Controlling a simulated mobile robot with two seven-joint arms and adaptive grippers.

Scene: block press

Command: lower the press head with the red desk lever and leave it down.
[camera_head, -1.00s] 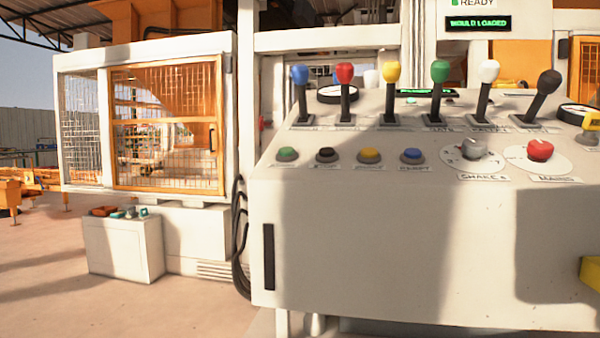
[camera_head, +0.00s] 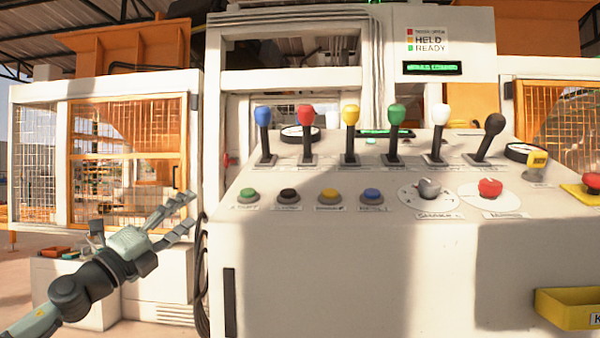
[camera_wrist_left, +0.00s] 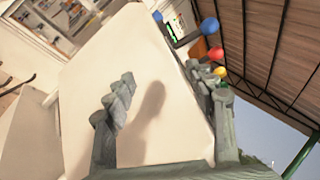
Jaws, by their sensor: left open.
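The red desk lever (camera_head: 306,133) stands on the control desk (camera_head: 350,270), second from the left in the row of levers, between the blue and yellow ones. Its red knob also shows in the left wrist view (camera_wrist_left: 216,54). My left gripper (camera_head: 188,210) is open and empty, to the left of the desk and lower than the red lever, apart from it. In the left wrist view its two fingers (camera_wrist_left: 165,95) are spread, with the desk's pale surface behind. The right gripper is not in view. The press head cannot be made out.
A blue lever (camera_head: 264,135) and a yellow lever (camera_head: 350,133) flank the red one closely. Green, white and black levers stand further right. Several push buttons and two dials sit in front. A yellow bin (camera_head: 567,309) hangs at the desk's right.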

